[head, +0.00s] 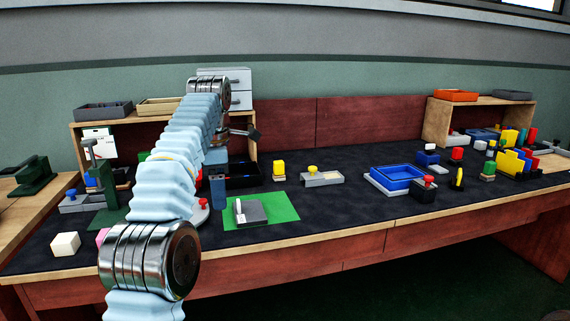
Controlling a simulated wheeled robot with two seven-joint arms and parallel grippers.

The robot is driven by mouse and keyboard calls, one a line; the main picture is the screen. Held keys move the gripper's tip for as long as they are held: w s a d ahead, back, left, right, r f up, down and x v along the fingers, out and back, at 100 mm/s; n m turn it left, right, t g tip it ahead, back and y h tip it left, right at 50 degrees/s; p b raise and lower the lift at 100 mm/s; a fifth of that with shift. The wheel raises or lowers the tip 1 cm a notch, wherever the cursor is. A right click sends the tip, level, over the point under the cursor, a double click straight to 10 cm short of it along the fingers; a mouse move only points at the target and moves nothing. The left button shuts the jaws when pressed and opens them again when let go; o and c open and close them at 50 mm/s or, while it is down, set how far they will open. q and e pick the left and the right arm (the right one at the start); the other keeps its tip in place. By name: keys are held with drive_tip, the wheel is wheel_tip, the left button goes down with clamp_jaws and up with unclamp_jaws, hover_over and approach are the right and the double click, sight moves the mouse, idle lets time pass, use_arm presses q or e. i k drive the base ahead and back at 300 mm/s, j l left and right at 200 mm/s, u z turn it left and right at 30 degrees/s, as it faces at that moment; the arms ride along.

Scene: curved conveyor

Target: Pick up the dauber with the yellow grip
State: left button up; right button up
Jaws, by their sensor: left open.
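Several small pieces with yellow tops show in the head view, and I cannot tell for certain which is the dauber. My left gripper (238,133) is open, partly hidden behind my forearm, left of and apart from these pieces. My right gripper is out of view.
A green mat (285,212) with a grey block (249,211) lies at the front middle. A blue tray (395,172) is right of centre. Wooden shelves (436,125) stand at the back on both sides. The dark mat between the grey tray and the blue tray is clear.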

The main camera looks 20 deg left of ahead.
sight(279, 173)
drive_tip(key=i, duration=1.5)
